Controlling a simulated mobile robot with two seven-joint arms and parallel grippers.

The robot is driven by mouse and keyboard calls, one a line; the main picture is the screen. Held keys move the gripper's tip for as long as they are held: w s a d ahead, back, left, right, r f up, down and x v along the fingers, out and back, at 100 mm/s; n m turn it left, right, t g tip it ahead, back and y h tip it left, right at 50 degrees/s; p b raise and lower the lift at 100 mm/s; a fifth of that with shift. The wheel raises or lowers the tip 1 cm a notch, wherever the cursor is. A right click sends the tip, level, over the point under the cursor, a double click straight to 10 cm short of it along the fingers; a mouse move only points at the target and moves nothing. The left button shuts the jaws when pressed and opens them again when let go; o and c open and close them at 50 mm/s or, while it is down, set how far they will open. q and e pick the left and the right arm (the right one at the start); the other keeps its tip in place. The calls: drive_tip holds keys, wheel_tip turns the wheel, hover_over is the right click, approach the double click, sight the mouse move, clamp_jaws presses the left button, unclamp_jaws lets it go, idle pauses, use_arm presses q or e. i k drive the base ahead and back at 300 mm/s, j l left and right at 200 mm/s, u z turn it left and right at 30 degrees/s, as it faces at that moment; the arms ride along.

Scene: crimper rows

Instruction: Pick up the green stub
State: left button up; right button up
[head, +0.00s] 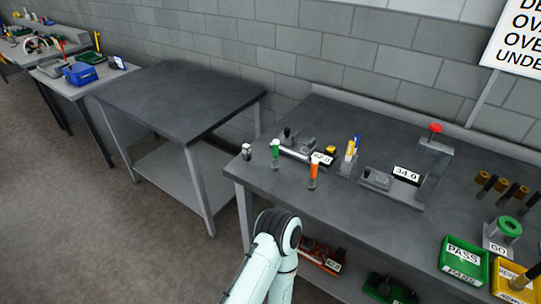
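A small upright piece with a green upper part (276,147), which looks like the green stub, stands near the left front of the grey workbench (345,215). An orange-topped upright piece (314,170) stands to its right, and a small white and dark piece (246,151) to its left. A pale arm of mine with a dark joint rises from the bottom middle, in front of the bench edge. No gripper fingers show in the head view, and nothing is seen touching the green piece.
Behind the stub are a low fixture with a number label (322,159) and a holder with yellow and blue tools (350,155). A red-knobbed device (435,128) stands further right. A green PASS bin (464,262) is at the right front. An empty dark table (180,98) stands left.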

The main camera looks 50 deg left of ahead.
sight(275, 167)
drive_tip(key=u, duration=1.75)
drive_tip(key=i+j, duration=0.35)
drive_tip(key=j, duration=0.25)
drive_tip(key=z, duration=0.05)
